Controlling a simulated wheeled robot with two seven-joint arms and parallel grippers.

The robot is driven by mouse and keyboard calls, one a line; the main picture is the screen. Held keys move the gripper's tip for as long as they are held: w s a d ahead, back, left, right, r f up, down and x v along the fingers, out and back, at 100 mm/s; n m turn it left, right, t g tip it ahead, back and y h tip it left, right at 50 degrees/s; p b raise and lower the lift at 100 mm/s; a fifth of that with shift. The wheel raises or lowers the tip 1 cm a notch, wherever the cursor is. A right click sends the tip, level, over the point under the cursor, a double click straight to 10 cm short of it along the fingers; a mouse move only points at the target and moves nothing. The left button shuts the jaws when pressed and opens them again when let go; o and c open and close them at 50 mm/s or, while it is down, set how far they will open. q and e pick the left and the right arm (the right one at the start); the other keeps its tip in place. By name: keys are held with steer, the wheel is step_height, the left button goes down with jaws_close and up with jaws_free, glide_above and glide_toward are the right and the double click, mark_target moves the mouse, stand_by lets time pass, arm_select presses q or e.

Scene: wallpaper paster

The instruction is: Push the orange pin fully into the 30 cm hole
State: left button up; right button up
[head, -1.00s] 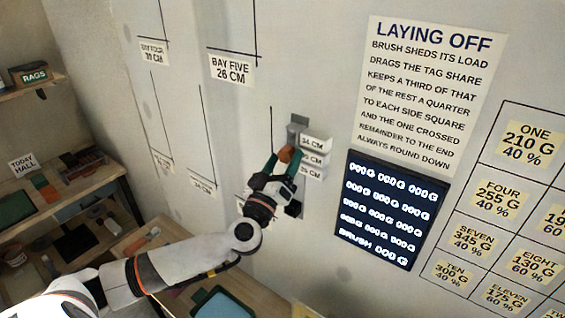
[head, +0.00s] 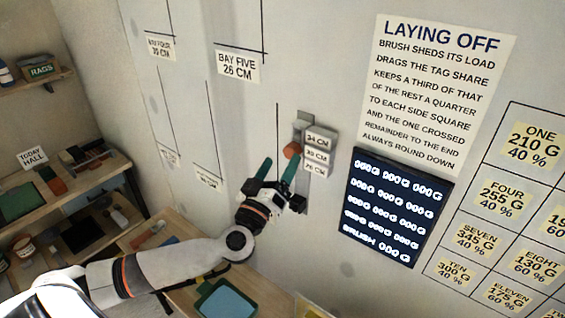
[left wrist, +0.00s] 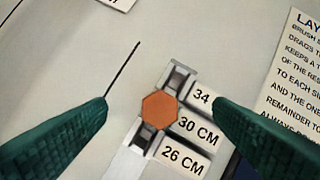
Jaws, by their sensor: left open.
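The orange pin (head: 292,151) sits on the grey metal strip on the wall, at the 30 cm label (head: 318,154). In the left wrist view its hexagonal orange head (left wrist: 160,110) covers the hole beside the 30 CM label (left wrist: 198,131). How deep it sits cannot be told. My left gripper (head: 277,170) is open, its green fingers pointing at the wall just below and left of the pin. In the left wrist view the fingertips (left wrist: 160,108) stand apart on either side of the pin, not touching it. My right gripper is not in view.
The strip (left wrist: 180,75) has dark slots above and below the pin, beside the 34 and 26 cm labels. A dark display panel (head: 392,207) and the LAYING OFF sheet (head: 440,90) are to the right. Shelves and benches (head: 75,200) stand at the left.

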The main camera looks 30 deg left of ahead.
arm_select(q)
steer(key=shift+s+a, duration=0.1)
steer(key=shift+s, duration=1.55)
